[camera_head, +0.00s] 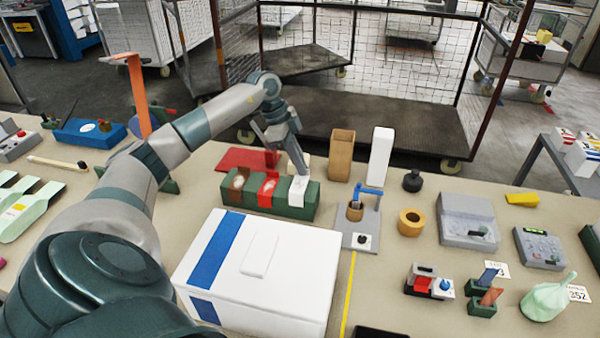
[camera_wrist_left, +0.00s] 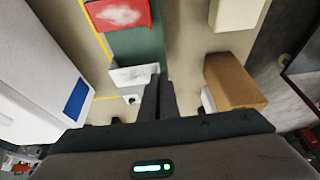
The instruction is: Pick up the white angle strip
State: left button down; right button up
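The white angle strip (camera_head: 300,188) lies over the right end of a long green block (camera_head: 325,199), beside a red angle strip (camera_head: 267,190) and a brown one (camera_head: 238,186). My left gripper (camera_head: 303,172) points down at the white strip's far end. In the left wrist view the white strip (camera_wrist_left: 131,76) reaches to the fingertips (camera_wrist_left: 161,77), and the fingers stand close together with its end at their tips. They look shut on it; the exact contact is partly hidden. The strip still rests at the block. My right gripper is not in view.
A large white box with blue bands (camera_head: 255,285) stands in front of the block. A cardboard box (camera_head: 341,155) and a tall white box (camera_head: 380,157) stand behind it to the right. A grey fixture (camera_head: 352,221) stands close to the block's right.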

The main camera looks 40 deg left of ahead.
pick_arm(q)
jog(key=shift+r+b, duration=0.35)
jog(key=shift+r, duration=0.3)
jog(key=s+d+r+b, duration=0.3)
jog(key=d+r, duration=0.4)
jog(key=d, duration=0.4)
jog(key=shift+s, duration=0.5)
jog(key=shift+r, duration=0.1)
